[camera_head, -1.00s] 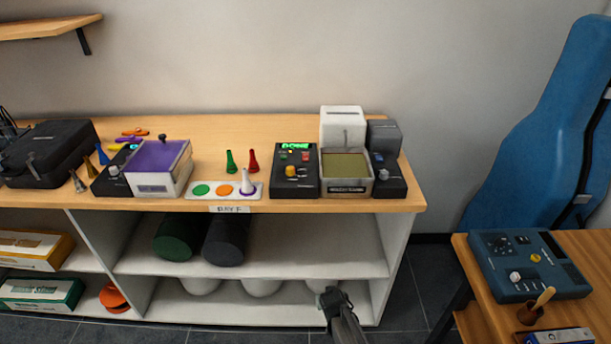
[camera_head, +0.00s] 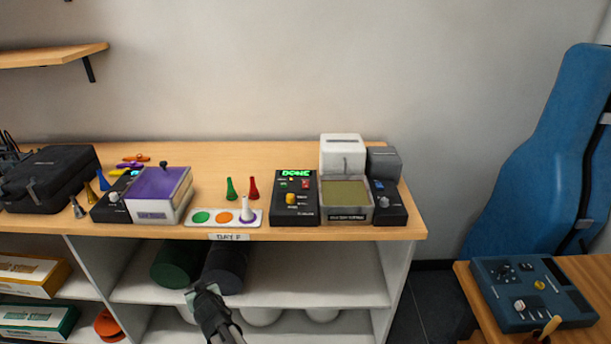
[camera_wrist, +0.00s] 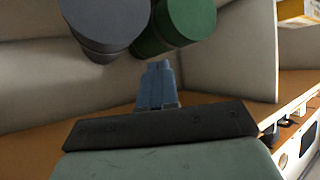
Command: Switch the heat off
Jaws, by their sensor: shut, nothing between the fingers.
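A black control box (camera_head: 294,199) stands on the shelf top, with a lit green "DONE" display (camera_head: 296,173), a yellow knob (camera_head: 291,198) and small red and green buttons. A clear-walled unit (camera_head: 346,200) with an olive top adjoins it, with a dark module (camera_head: 389,203) bearing a blue control at its right. Farther left, a purple-topped unit (camera_head: 158,190) has a dark control box with a pale knob (camera_head: 114,198). Which control is the heat switch is too small to read. My gripper (camera_head: 203,290) is shut and empty, in front of the shelf and below its top; its fingers show in the wrist view (camera_wrist: 158,68).
A tray with coloured dots (camera_head: 213,217) and several coloured cones stand between the units. Dark and green cylinders (camera_head: 225,265) lie on the shelf behind my gripper. A black case (camera_head: 50,178) is at left. A blue device (camera_head: 533,288) sits on the right table.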

